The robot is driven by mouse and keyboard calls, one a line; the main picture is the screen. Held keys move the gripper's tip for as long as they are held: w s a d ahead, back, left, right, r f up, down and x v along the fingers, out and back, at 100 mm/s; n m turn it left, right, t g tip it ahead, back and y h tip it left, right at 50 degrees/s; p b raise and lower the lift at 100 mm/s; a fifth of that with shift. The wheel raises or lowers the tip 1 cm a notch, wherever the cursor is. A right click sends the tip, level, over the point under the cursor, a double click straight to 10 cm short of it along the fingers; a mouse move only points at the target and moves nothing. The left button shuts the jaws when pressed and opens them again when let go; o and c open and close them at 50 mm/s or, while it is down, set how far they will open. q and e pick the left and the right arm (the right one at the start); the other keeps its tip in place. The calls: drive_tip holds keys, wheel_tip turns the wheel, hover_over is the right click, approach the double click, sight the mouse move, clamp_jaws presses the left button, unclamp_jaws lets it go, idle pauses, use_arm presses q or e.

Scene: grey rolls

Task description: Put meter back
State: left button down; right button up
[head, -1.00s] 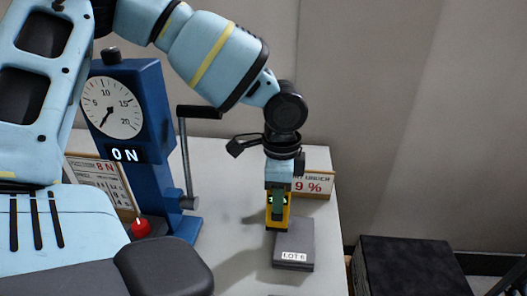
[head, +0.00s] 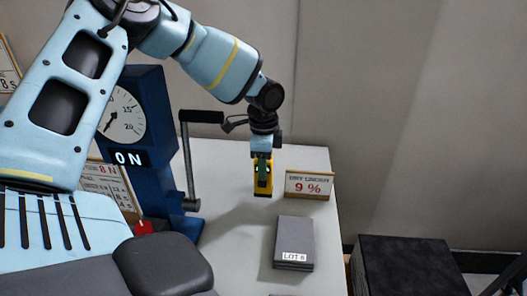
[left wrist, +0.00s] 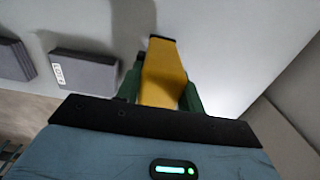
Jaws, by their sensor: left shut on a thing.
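The yellow meter (head: 263,183) hangs upright from my left gripper (head: 262,162), above the pale table and to the left of the sign. In the left wrist view the yellow meter (left wrist: 163,72) sits between the green fingers of my left gripper (left wrist: 161,92), which are shut on it. Its dark end points away from the wrist. The meter is clear of the grey block labelled LOT 6 (head: 294,240). My right gripper is not in view.
A "9 %" sign (head: 308,186) stands at the table's back right. A blue machine (head: 150,185) with a dial, lit ON and a lever (head: 187,160) stands left. A dark box (head: 405,268) is beyond the table's right edge. Two grey blocks show in the wrist view.

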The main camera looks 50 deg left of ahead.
use_arm(q)
drive_tip(key=shift+d+f, duration=0.1)
drive_tip(key=shift+f, duration=1.25)
drive_tip(key=shift+f, duration=0.2)
drive_tip(key=c, duration=0.9)
unclamp_jaws()
wheel_tip(320, 180, up, 12)
drive_tip(key=shift+r, duration=0.15)
